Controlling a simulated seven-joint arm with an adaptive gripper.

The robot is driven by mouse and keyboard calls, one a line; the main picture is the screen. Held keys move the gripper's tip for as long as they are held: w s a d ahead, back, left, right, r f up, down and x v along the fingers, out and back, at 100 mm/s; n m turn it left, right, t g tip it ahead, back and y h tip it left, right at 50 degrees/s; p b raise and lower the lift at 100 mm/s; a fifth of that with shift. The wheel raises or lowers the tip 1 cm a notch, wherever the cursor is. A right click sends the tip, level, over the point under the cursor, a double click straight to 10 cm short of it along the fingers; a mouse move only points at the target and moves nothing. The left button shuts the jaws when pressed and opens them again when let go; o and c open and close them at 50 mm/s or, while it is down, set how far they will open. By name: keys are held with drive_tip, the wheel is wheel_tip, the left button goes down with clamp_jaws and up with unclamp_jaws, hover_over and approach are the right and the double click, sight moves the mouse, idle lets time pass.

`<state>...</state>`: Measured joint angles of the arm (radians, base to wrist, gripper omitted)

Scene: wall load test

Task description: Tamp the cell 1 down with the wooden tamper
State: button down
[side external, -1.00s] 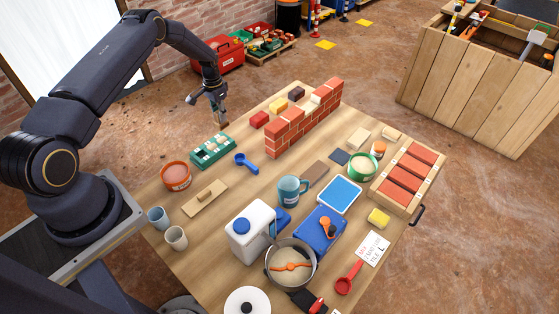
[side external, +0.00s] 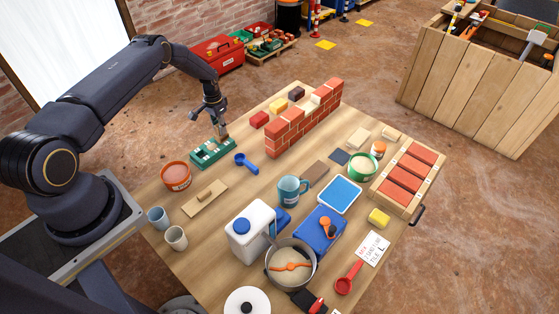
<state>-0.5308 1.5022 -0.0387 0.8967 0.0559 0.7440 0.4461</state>
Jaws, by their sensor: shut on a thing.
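A green tray with several cells (side external: 201,160) lies on the wooden table at the left, some cells showing pale contents. My gripper (side external: 217,118) is above the tray's far right end. It is shut on the wooden tamper (side external: 221,131), which is held roughly upright and is mostly covered by the fingers. The tamper's lower end is at or just above the tray's right end; I cannot tell whether it touches the contents. Cell numbers are too small to read.
A small brick wall (side external: 290,130) stands right of the tray, with a red block (side external: 259,119) near it. A blue scoop (side external: 246,163) lies close to the tray's right side.

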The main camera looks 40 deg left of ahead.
drive_tip(key=shift+f, duration=0.55)
idle(1.7)
drive_tip(key=shift+r, duration=3.55)
